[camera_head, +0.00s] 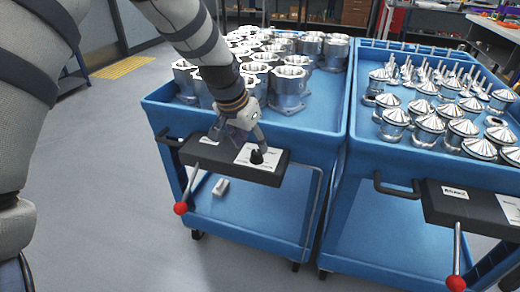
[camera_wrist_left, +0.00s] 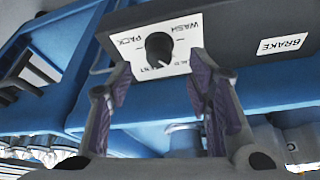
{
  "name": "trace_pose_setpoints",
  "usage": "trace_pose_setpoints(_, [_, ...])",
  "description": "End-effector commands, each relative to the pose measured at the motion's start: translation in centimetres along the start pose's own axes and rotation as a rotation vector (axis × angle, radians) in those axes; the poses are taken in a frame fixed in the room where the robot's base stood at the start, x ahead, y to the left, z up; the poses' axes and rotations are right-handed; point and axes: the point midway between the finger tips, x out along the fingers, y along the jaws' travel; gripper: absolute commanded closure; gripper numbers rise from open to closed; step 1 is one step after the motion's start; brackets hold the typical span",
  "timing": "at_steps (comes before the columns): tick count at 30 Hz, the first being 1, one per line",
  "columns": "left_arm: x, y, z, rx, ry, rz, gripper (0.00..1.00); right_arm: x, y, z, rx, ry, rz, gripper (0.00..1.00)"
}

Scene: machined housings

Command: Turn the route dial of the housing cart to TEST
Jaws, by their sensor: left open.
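The housing cart (camera_head: 160,112) is the left blue cart, loaded with silver machined housings (camera_head: 290,85). Its dark front panel (camera_head: 232,163) carries the black route dial (camera_head: 257,157) on a white label; the dial also shows in the left wrist view (camera_wrist_left: 158,47). My left gripper (camera_head: 240,141) is open at the panel. In the left wrist view its purple-padded fingers (camera_wrist_left: 160,76) stand apart below the dial, not closed on it. My right gripper is out of view.
The panel also has a BRAKE label (camera_wrist_left: 283,44) and a lever with a red ball (camera_head: 181,208). A second blue cart (camera_head: 352,120) with conical-topped silver parts (camera_head: 430,125) stands close at right. Grey floor (camera_head: 110,230) is clear at left.

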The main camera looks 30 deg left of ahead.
Motion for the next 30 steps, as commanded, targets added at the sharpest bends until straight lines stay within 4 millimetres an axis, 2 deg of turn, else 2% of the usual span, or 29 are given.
trace_pose_setpoints(1, [1.7, 0.0, 0.3, 0.0, -0.011, 0.001, 0.54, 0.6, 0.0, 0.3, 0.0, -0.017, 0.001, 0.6])
trace_pose_setpoints(6, [3.9, 0.0, 0.1, 0.0, -0.004, 0.001, 0.54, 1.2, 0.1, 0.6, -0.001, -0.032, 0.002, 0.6])
trace_pose_setpoints(16, [4.1, 0.0, -0.1, 0.0, 0.003, 0.0, 0.54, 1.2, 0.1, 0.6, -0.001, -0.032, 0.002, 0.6])
trace_pose_setpoints(22, [4.1, 0.0, -0.1, 0.0, 0.003, 0.0, 0.99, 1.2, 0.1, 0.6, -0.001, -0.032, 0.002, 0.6])
trace_pose_setpoints(30, [4.1, 0.0, -0.1, 0.013, 0.003, 0.006, 1.0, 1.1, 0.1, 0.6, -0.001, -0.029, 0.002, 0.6])
